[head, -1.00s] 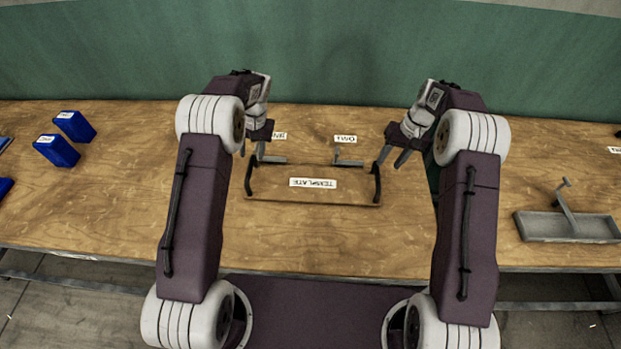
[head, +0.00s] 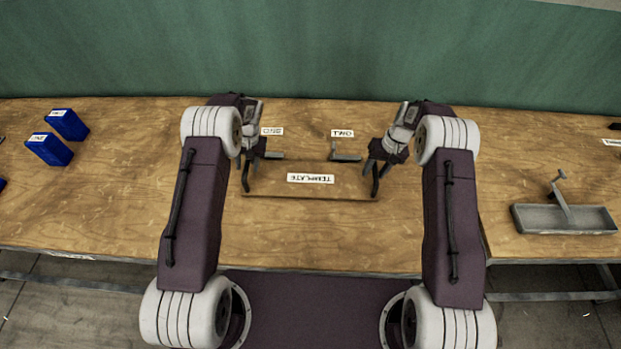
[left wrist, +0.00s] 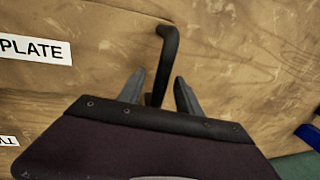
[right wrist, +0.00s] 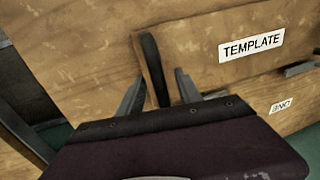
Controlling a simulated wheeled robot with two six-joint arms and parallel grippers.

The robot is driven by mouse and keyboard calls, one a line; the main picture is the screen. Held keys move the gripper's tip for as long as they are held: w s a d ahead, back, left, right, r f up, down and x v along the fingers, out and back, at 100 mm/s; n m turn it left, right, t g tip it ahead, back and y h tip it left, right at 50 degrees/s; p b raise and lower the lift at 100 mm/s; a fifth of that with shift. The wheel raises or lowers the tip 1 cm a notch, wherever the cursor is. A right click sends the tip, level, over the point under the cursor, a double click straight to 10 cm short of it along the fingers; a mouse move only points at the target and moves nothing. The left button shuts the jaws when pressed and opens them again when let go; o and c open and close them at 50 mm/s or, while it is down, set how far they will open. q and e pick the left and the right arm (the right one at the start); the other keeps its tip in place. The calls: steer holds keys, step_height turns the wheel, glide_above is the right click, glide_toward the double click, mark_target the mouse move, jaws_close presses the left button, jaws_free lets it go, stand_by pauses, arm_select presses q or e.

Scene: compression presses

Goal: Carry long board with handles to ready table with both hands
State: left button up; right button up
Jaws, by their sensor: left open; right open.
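The long wooden board (head: 352,191) lies flat on the wooden table, with a white TEMPLATE label (head: 310,178) and a dark handle at each end. My left gripper (head: 250,165) is open at the board's left handle (head: 245,179). In the left wrist view that handle (left wrist: 168,48) stands between the open fingers (left wrist: 160,88). My right gripper (head: 372,166) is open at the right handle (head: 376,181). In the right wrist view that handle (right wrist: 152,60) lies between the open fingers (right wrist: 158,88). Whether the fingers touch the handles cannot be told.
Small grey fixtures (head: 345,157) with white labels (head: 342,133) sit just behind the board. Blue boxes (head: 48,149) stand at the left. A grey tray (head: 590,222) with a lever stands on the right-hand table. The table's front is clear.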

arm_select(q)
jaws_close()
arm_select(e)
jaws_close()
stand_by(1.2)
